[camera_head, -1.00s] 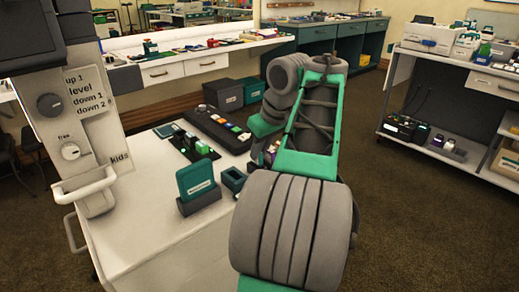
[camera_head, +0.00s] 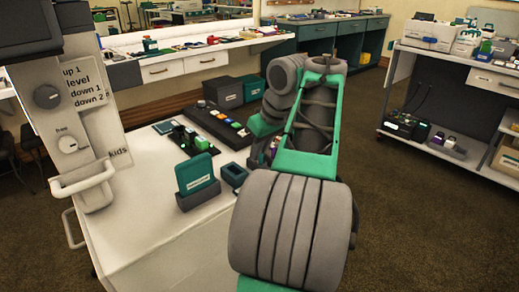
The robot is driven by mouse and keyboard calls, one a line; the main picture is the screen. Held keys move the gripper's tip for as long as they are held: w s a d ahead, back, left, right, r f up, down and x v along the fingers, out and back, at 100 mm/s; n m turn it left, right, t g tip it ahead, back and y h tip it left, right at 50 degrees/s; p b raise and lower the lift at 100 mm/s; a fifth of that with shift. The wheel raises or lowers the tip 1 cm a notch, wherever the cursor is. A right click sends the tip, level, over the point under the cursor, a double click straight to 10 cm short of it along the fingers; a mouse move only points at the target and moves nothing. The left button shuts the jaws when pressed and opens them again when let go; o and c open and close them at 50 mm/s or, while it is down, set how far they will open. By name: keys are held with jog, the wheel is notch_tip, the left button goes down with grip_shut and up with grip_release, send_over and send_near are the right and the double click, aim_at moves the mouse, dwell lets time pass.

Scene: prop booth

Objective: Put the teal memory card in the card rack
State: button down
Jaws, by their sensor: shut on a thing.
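My arm reaches away over the cart, and its thick grey and green links hide its far end. My gripper and anything in it are out of sight behind them. A teal upright piece (camera_head: 194,171) with a pale label stands in a dark holder (camera_head: 199,195) on the cart top. I cannot tell whether it is the memory card. A low black rack-like piece (camera_head: 186,143) with green and white bits stands behind it; it may be the card rack, but its slots are too small to make out.
The white cart (camera_head: 150,225) has clear top at its near left. A small dark open box (camera_head: 234,176) and a black strip with coloured squares (camera_head: 222,124) stand on it. A control panel (camera_head: 72,112) rises at left. A shelf unit (camera_head: 455,100) stands at right, with open floor before it.

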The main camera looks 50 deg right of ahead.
jog(key=c, duration=1.4)
grip_release()
jog(key=shift+o, duration=0.2)
jog(key=shift+r, duration=0.1)
notch_tip(320, 180, up, 7)
jog(key=p, duration=0.7)
